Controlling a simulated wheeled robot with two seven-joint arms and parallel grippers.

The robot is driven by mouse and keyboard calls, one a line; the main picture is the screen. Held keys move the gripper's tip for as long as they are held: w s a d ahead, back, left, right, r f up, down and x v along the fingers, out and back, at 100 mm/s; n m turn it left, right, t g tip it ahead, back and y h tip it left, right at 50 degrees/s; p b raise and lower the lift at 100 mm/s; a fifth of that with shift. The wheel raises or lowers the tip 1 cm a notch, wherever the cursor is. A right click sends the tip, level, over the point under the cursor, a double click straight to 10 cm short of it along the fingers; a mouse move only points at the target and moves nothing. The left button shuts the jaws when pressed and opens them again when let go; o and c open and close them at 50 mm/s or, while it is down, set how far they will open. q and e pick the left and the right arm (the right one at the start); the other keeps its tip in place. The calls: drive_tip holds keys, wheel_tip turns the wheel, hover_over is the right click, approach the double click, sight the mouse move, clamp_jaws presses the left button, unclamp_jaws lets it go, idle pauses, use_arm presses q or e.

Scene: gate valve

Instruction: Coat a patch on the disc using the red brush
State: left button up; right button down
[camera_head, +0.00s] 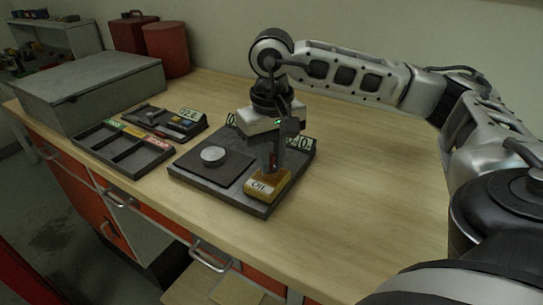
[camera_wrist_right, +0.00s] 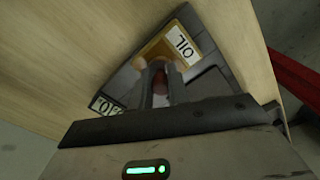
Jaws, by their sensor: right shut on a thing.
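The grey disc (camera_head: 213,155) lies flat on the dark square left part of a grey board on the bench. A yellow box labelled OIL (camera_head: 266,187) stands at the board's front right; it also shows in the right wrist view (camera_wrist_right: 168,44). My right gripper (camera_head: 272,163) points down over the oil box, to the right of the disc. It is shut on a small red piece, the red brush (camera_wrist_right: 159,84), seen between the fingers in the wrist view. The brush's tip is hidden, so I cannot tell whether it touches the oil. My left gripper is not in view.
The grey board (camera_head: 228,193) has number displays at its back. To its left are a black compartment tray (camera_head: 124,149), a small device with a display (camera_head: 160,122) and a large grey case (camera_head: 92,90). The wooden bench (camera_head: 365,190) is clear on the right.

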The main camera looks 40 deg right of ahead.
sight(271, 154)
drive_tip(key=shift+f, duration=0.1)
idle(0.3)
drive_tip(key=shift+r+p, duration=1.65)
drive_tip(key=shift+r, duration=1.9)
